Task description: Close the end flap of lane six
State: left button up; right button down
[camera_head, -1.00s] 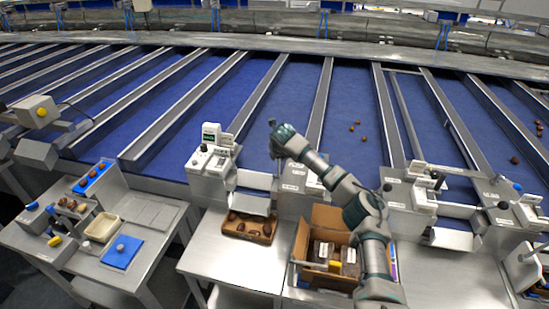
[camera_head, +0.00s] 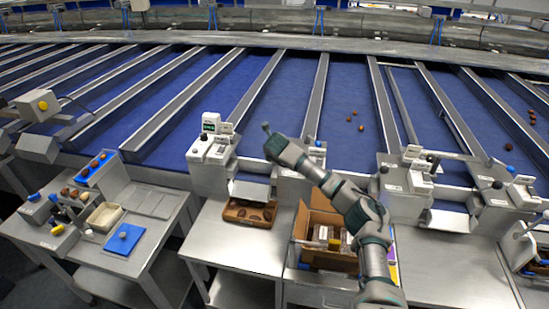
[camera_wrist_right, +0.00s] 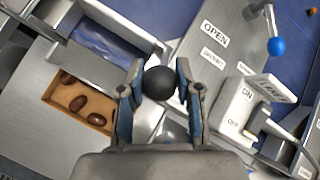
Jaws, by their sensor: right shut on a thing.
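My right gripper (camera_head: 268,141) reaches over the end of a blue lane, beside the control box with the small display. In the right wrist view its fingers (camera_wrist_right: 160,85) are shut on a round black knob (camera_wrist_right: 159,84). A plate beside the knob carries an OPEN label (camera_wrist_right: 215,33) and a second label too small to read surely. A metal end flap (camera_head: 250,190) slopes down at the lane end, above a brown tray (camera_head: 236,217) of dates. The tray also shows in the wrist view (camera_wrist_right: 61,103). The lane number is not readable. My left gripper is out of view.
An ON/OFF switch block (camera_wrist_right: 240,112) and a blue-knobbed lever (camera_wrist_right: 276,46) stand close right of the gripper. A cardboard box (camera_head: 312,215) with packs stands below my arm. A side table (camera_head: 165,228) is at left; the bench (camera_head: 440,262) at right is largely bare.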

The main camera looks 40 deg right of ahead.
jog(key=shift+a, duration=0.15)
jog(key=shift+f, duration=0.1)
jog(key=c, duration=0.8)
grip_release()
jog(key=shift+w, duration=0.1)
jog(key=shift+s+a+r, duration=0.15)
jog(key=shift+s+r, duration=0.2)
jog(key=shift+r, duration=0.1)
jog(key=v, duration=1)
jog(key=shift+s+a+r, duration=0.15)
jog(key=shift+s+a, duration=0.05)
jog(key=shift+a, duration=0.05)
